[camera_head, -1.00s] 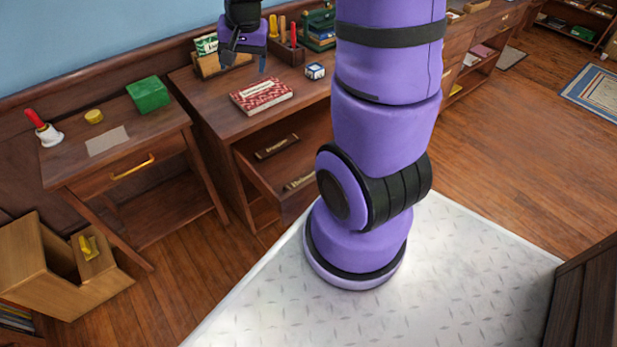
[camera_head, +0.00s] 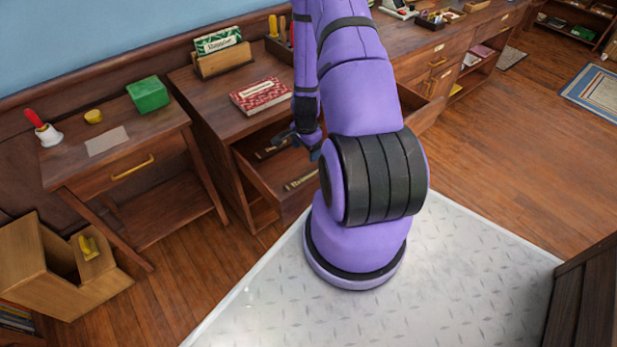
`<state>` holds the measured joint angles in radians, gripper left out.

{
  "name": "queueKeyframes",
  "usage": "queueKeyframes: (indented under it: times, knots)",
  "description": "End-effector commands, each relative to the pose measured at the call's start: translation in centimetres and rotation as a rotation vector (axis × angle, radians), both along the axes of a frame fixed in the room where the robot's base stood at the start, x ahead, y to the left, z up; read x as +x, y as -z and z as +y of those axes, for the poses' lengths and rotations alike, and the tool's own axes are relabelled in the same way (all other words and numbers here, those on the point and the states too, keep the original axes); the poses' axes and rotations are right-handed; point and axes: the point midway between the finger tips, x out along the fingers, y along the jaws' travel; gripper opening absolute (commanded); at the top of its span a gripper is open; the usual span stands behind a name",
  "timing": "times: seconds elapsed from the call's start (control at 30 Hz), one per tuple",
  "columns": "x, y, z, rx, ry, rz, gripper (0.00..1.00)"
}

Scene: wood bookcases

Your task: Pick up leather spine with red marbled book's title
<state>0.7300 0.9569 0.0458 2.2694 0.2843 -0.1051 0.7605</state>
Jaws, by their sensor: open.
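A red marbled book (camera_head: 260,96) with a pale title label lies on the desk top. Below it, a pulled-out drawer holds two dark leather spines with pale lettering. The rear spine (camera_head: 266,152) is partly hidden by my gripper. The front spine (camera_head: 301,180) lies near the drawer's front, its right end close to my arm. I cannot read either title clearly. My gripper (camera_head: 298,147) is open and empty, pointing down over the drawer's right part, between or just above the two spines. Its exact height is unclear.
The open drawer's walls (camera_head: 262,184) surround the spines. On the desk stand a card holder (camera_head: 222,62) and a tool box behind my arm.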

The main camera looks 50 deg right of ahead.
Motion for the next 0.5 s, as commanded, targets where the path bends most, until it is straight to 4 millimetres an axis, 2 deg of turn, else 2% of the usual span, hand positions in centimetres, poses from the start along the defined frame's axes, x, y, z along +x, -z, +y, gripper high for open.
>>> queueKeyframes:
  times: [0.03, 0.2, 0.5]
  knots:
    - [-0.6, 1.0, 0.0, 0.005, 0.021, 0.008, 0.77]
    - [-1.5, 2.6, -0.1, 0.006, 0.059, 0.018, 0.77]
    - [-1.5, 6.3, -0.1, 0.008, 0.06, 0.02, 0.77]
